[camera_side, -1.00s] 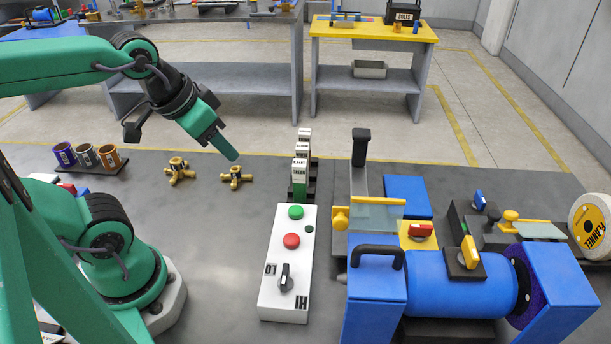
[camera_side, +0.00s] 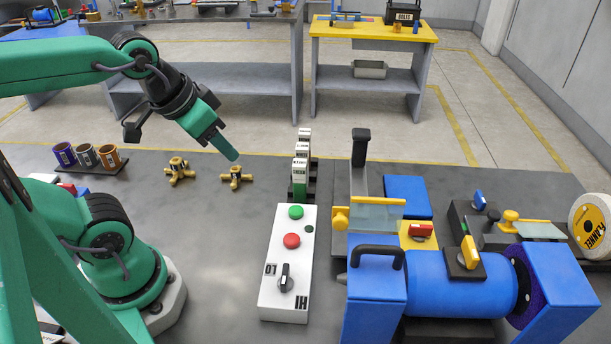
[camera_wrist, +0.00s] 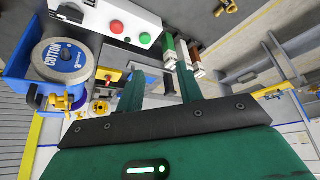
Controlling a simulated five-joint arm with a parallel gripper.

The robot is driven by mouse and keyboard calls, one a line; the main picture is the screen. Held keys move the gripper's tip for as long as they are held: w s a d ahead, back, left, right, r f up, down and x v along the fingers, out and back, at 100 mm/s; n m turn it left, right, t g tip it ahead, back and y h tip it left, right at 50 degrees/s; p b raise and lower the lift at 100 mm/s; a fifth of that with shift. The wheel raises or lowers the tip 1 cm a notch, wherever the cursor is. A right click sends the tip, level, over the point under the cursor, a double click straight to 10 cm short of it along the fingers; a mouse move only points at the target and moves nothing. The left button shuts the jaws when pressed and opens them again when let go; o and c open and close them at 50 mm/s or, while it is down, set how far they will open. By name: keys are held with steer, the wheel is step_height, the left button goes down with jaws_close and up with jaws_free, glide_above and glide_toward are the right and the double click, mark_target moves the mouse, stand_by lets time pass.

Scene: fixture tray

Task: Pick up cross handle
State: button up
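Two brass cross handles lie on the dark grey bench in the side view, a left one (camera_side: 180,171) and a right one (camera_side: 236,177). My gripper (camera_side: 229,152) points down and to the right, its tip appearing just above the right cross handle in the picture. The side view does not settle its height over the bench. In the wrist view my gripper (camera_wrist: 160,58) has its two green fingers apart with nothing held between them. A brass piece (camera_wrist: 227,7) at the top edge of the wrist view looks like a cross handle, partly cut off.
Three cups (camera_side: 86,155) stand on a dark strip at the left. A white control box (camera_side: 289,263) and upright labelled blocks (camera_side: 300,165) stand right of the handles. A blue grinding machine (camera_side: 459,285) fills the right. The bench between the handles and control box is clear.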

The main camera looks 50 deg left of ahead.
steer(key=shift+o, duration=0.2)
steer(key=o, duration=0.4)
steer(key=shift+o, duration=0.2)
steer(key=n+g, duration=0.6)
steer(key=n, duration=0.3)
glide_above(178, 167)
steer(key=a, duration=0.2)
step_height(178, 167, down, 18)
steer(key=shift+w+r, duration=0.15)
steer(key=shift+r, duration=0.1)
steer(key=shift+d+f, duration=0.1)
